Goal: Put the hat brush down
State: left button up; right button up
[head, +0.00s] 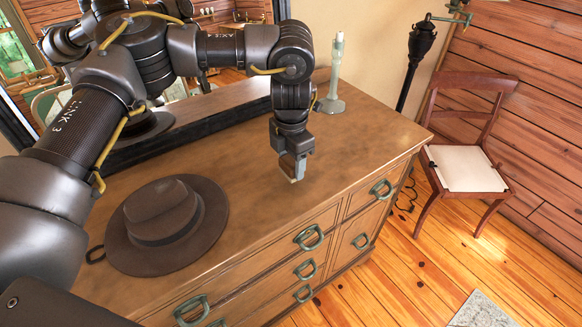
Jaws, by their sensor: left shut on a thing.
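My left gripper (297,153) reaches down over the right half of the wooden dresser top (255,205). It is shut on the hat brush (289,167), a small brown block with a pale lower edge. The brush is mostly hidden by the gripper. Its lower edge is close to the dresser top, and I cannot tell whether it touches. A brown felt hat (165,222) with a dark band lies on the dresser to the left of the gripper, apart from it. My right gripper is not in view.
A pale green candlestick (332,88) stands near the dresser's back right. A mirror (205,92) in a dark frame runs along the back. A chair (465,165) stands right of the dresser. The dresser top around the brush is clear.

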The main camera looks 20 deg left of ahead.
aim_at(291, 170)
pick_arm(q)
notch_tip(291, 170, down, 2)
jog(key=shift+f+p, duration=0.15)
jog(key=shift+p, duration=0.15)
jog(key=shift+f, duration=0.2)
jog(key=shift+f, duration=0.15)
jog(key=o, duration=0.9)
